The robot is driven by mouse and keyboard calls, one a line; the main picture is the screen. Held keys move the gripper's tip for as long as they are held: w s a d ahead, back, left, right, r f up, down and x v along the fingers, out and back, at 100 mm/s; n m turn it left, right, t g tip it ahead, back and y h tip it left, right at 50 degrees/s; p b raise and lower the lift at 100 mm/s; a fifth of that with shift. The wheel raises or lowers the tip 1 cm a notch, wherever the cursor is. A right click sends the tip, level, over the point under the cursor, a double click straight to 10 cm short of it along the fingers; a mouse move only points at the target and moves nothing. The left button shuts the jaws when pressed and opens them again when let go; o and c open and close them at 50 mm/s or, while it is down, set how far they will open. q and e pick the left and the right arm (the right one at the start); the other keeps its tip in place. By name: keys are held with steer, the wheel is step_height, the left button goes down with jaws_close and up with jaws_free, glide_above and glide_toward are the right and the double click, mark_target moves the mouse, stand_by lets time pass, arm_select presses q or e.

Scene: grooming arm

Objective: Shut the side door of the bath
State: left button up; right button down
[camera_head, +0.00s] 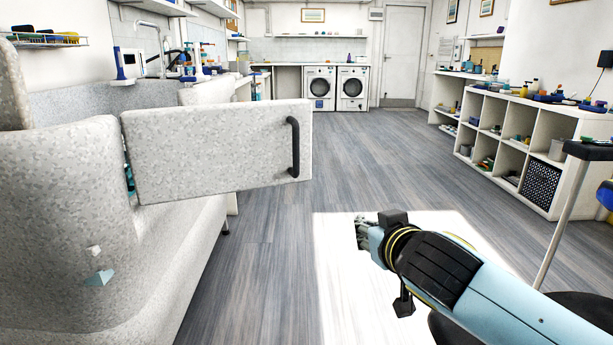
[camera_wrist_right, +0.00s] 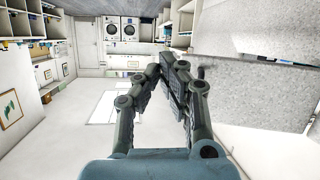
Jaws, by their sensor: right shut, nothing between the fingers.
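The bath (camera_head: 70,220) is a speckled grey tub along the left side of the head view. Its side door (camera_head: 215,155) stands open, swung out to the right over the floor. A dark vertical handle (camera_head: 294,147) is near the door's free end. My right gripper (camera_head: 363,233) is to the right of and below the handle, apart from the door, shut and empty. In the right wrist view, the shut fingers (camera_wrist_right: 168,70) show in the middle, and a speckled grey panel (camera_wrist_right: 260,90) is to their right. My left gripper is not in view.
A white cubby shelf (camera_head: 556,135) with bottles and small items stands at the right. A dark-topped stand with a metal leg (camera_head: 563,220) is near my right arm. Two washing machines (camera_head: 336,88) stand at the back. The wooden floor (camera_head: 350,150) between is clear.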

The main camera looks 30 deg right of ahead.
mark_target(309, 151)
steer(key=w+r+n+t+y, duration=0.1)
steer(key=w+r+t+y, duration=0.1)
steer(key=w+r+t, duration=0.45)
steer(key=shift+g, duration=0.85)
steer(key=w, duration=0.5)
steer(key=w+d, duration=0.1)
steer(key=w, duration=0.4)
steer(key=w+d+p, duration=0.1)
steer(key=w, duration=0.4)
steer(key=shift+d+r, duration=0.25)
steer(key=shift+w, duration=0.1)
